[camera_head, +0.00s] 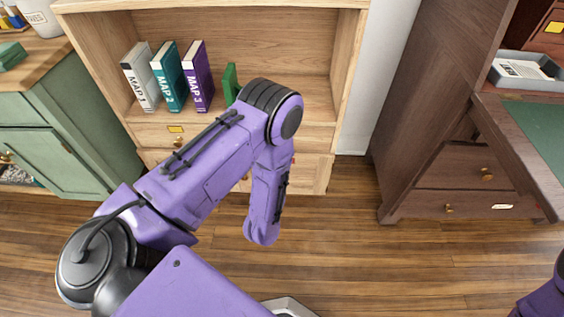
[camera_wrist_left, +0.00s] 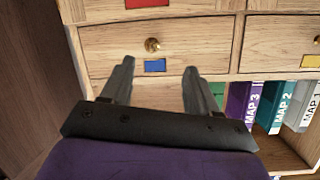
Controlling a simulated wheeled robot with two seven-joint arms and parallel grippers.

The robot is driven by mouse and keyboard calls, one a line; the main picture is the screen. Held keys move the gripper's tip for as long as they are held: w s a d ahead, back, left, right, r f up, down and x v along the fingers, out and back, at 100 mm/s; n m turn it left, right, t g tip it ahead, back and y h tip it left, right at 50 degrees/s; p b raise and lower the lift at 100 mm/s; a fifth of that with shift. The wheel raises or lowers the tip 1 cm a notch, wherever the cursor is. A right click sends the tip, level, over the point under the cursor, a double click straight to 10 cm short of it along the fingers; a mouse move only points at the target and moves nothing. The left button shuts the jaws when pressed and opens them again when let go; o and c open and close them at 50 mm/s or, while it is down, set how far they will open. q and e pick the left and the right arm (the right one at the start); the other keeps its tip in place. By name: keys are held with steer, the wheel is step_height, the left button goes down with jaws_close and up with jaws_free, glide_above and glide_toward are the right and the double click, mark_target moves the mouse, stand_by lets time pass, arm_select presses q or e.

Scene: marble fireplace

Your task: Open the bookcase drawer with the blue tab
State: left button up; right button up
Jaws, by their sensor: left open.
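In the left wrist view, which shows the bookcase upside down, a wooden drawer front (camera_wrist_left: 205,38) carries a small blue tab (camera_wrist_left: 155,66) and a round brass knob (camera_wrist_left: 152,45). The drawer looks shut. My left gripper (camera_wrist_left: 159,66) is open and empty, its two fingers pointing at this drawer front. The blue tab and the knob lie between the lines of the fingertips, and the gap to the knob is hard to judge. In the head view my left arm hides this drawer and my left gripper does not show. My right gripper is out of view.
The bookcase (camera_head: 345,60) holds books MAP 1 (camera_head: 141,78), MAP 2 (camera_head: 168,77) and MAP 3 (camera_head: 198,78) above a yellow-tab drawer (camera_head: 150,133). A red tab (camera_wrist_left: 146,3) marks another drawer. A green cabinet (camera_head: 60,150) stands left, a dark desk (camera_head: 425,150) right. Floor between is clear.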

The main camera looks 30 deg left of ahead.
arm_select(q)
steer(key=w+a+f+t+y+b, duration=0.1)
steer(key=w+a+b, duration=0.1)
steer(key=w, duration=0.5)
steer(key=w+a+f+t+y+b, duration=0.1)
steer(key=w+a+b, duration=0.2)
steer(key=w+b, duration=0.2)
steer(key=shift+w+a+f+t, duration=0.2)
steer(key=shift+w+t, duration=0.1)
steer(key=shift+w, duration=0.9)
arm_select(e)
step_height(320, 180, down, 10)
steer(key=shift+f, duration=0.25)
arm_select(q)
jaws_close()
steer(key=shift+s+y, duration=0.1)
steer(key=shift+y, duration=0.3)
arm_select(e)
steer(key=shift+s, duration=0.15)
